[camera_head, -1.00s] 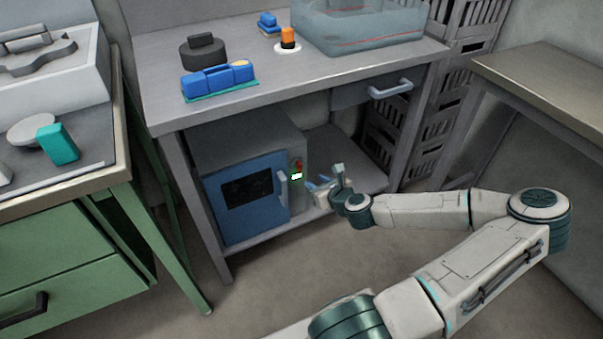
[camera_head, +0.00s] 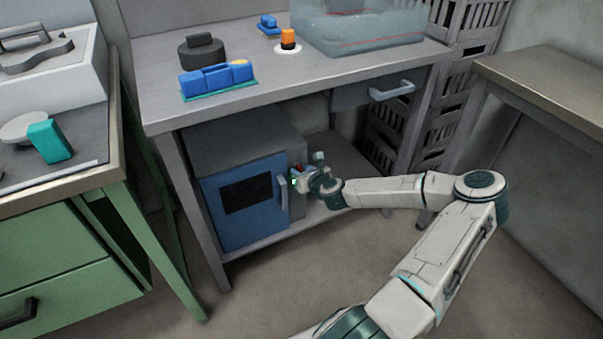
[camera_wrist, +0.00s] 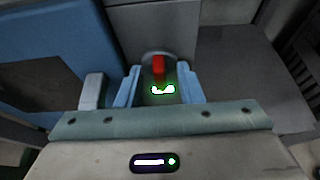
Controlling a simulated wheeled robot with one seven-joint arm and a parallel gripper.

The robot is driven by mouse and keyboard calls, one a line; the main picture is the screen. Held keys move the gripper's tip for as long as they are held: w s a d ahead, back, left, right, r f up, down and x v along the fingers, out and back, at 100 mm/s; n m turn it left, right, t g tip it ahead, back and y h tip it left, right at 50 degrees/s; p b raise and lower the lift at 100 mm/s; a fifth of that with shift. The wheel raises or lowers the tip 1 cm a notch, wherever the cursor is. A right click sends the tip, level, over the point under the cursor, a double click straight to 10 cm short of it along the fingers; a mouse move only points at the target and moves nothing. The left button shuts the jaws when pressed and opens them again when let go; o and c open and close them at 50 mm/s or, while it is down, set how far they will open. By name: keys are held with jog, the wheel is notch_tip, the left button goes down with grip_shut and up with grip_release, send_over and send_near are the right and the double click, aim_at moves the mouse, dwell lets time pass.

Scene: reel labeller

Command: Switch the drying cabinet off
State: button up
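The drying cabinet (camera_head: 245,190) is a grey box with a blue door and a dark window, standing on the shelf under the grey bench. Its door is shut, with a handle (camera_head: 283,190) on the right side. A red switch (camera_wrist: 158,66) is on the cabinet's front, right of the door, with a glowing green-white light (camera_wrist: 162,90) just below it in the wrist view. My gripper (camera_wrist: 158,86) is open, with its blue fingers on either side of the switch and light. In the head view my gripper (camera_head: 304,178) is at the cabinet's right front and partly hides the panel. I cannot tell whether it touches the switch.
The bench top (camera_head: 330,75) above holds a clear bin (camera_head: 360,30), an orange-topped part and blue items. A green drawer unit (camera_head: 70,250) stands left, another table (camera_head: 545,80) right. Black crates (camera_head: 400,130) are behind. Shelf room is free right of the cabinet.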

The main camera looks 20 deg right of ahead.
jog(key=shift+w+f, duration=0.15)
jog(key=shift+w, duration=0.2)
grip_shut()
